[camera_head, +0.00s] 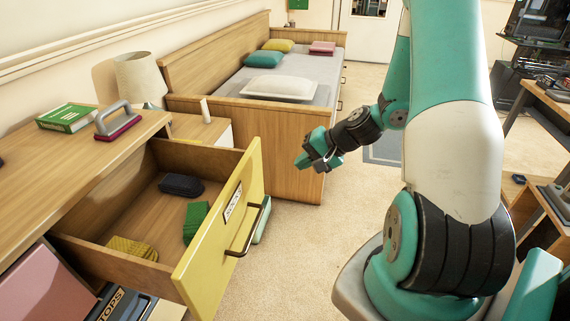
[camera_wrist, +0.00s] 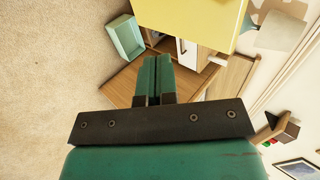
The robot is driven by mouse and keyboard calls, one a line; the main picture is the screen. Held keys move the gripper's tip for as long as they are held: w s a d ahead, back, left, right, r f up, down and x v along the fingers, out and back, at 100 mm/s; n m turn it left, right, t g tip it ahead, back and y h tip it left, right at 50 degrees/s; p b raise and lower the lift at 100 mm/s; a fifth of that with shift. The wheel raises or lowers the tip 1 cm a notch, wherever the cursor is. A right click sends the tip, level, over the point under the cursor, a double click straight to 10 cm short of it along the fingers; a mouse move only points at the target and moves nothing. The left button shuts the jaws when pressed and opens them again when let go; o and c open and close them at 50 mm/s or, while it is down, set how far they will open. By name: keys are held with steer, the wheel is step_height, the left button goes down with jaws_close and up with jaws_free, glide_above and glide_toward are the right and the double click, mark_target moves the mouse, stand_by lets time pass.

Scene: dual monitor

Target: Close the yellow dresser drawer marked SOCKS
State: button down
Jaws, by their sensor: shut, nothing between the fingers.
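The yellow drawer (camera_head: 218,240) stands pulled well out of the wooden dresser (camera_head: 85,170) in the head view. Its front carries a white label (camera_head: 232,202), too slanted to read surely, and a dark bar handle (camera_head: 254,228). Folded dark, green and yellow cloth-like items lie inside. My gripper (camera_head: 303,161) is shut and empty, in the air to the right of the drawer front and apart from it. In the wrist view my shut fingers (camera_wrist: 153,62) point toward wooden furniture, with a yellow panel (camera_wrist: 190,20), apparently the drawer front, above them.
A pale green box-like thing (camera_head: 263,220) shows behind the handle, and apparently in the wrist view (camera_wrist: 125,38). A bed (camera_head: 245,150) stands behind the drawer. A green book (camera_head: 67,117) and a grey-handled object (camera_head: 117,122) lie on the dresser. Carpet (camera_head: 290,250) right of the drawer is clear.

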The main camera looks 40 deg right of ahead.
mark_target(256, 178)
steer(key=x, duration=0.3)
steer(key=r+x, duration=0.1)
steer(key=x, duration=0.3)
steer(key=w+a+x, duration=0.1)
steer(key=x, duration=0.2)
steer(key=shift+w+b, duration=0.15)
steer(key=shift+b, duration=0.15)
steer(key=shift+w+a, duration=0.45)
steer(key=shift+w, duration=0.15)
